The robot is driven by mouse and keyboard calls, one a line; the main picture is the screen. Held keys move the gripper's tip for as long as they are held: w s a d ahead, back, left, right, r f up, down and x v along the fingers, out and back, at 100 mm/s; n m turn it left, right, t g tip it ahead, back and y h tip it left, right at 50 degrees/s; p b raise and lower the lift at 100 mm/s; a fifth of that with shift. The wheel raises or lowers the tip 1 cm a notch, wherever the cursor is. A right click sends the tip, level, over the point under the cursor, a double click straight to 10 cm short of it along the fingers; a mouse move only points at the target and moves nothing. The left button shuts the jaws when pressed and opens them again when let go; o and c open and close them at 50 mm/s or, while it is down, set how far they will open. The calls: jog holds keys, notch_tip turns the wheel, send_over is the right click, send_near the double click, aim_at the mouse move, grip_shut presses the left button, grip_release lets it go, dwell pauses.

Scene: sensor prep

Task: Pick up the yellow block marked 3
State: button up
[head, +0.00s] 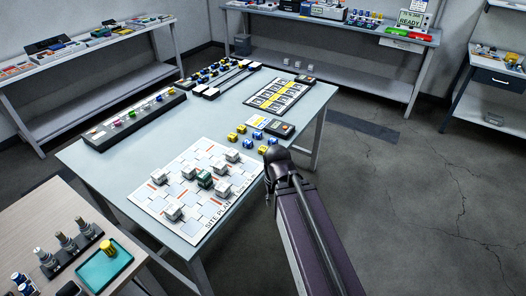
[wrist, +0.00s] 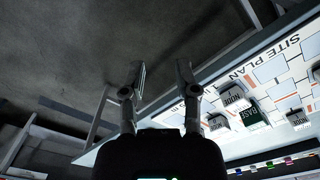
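Small yellow blocks stand among blue blocks (head: 257,135) on the grey table (head: 120,165). One yellow block (head: 233,137) is at the left of the group, another (head: 242,129) is just behind it, and a third (head: 262,149) is close to my arm. Their numbers are too small to read, so I cannot tell which is marked 3. In the wrist view my gripper (wrist: 162,75) has its two fingers apart with nothing between them. It points past the table's edge toward the floor, and no yellow block shows there. In the head view my arm mostly hides the gripper.
A site plan board (head: 205,150) with several grey blocks and a green block (head: 205,180) lies at the table's front. A slotted tray (head: 277,95) and a row of coloured pegs on a dark rack (head: 135,120) are behind. A side table with a teal tray (head: 93,277) stands front left.

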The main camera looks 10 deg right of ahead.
jog(key=shift+o, duration=0.2)
jog(key=o, duration=0.7)
jog(key=shift+w+f, duration=0.15)
jog(key=shift+w+d+f+n+b, duration=0.1)
jog(key=shift+w+f+n+b, duration=0.1)
jog(key=shift+w+n+b, duration=0.15)
jog(key=w+f+n+t+h+b, duration=0.2)
jog(key=w+n+b, duration=0.2)
jog(key=w+n, duration=0.2)
jog(key=w+a+f+n+t+h+b, duration=0.1)
jog(key=w+f+n+t+h+b, duration=0.1)
jog(key=w+n+b, duration=0.3)
jog(key=w+f+n+t+h+b, duration=0.2)
jog(key=w+n+h+b, duration=0.2)
jog(key=w+n, duration=0.4)
jog(key=shift+w+a+t, duration=0.2)
jog(key=shift+w+t, duration=0.1)
jog(key=shift+w, duration=0.7)
jog(key=w+a+n+t+b, duration=0.1)
jog(key=n, duration=0.1)
jog(key=w+a+n+b, duration=0.1)
jog(key=w+n, duration=0.1)
jog(key=w+a+n+t+h+b, duration=0.1)
jog(key=w+n, duration=0.1)
jog(key=shift+w+a+r+n+t, duration=0.1)
jog(key=shift+a+r+n+t, duration=0.1)
jog(key=shift+n+t, duration=0.1)
jog(key=shift+w+a+r+n+t+b, duration=0.2)
jog(key=shift+w+a+n+t+b, duration=0.15)
jog(key=shift+n, duration=0.1)
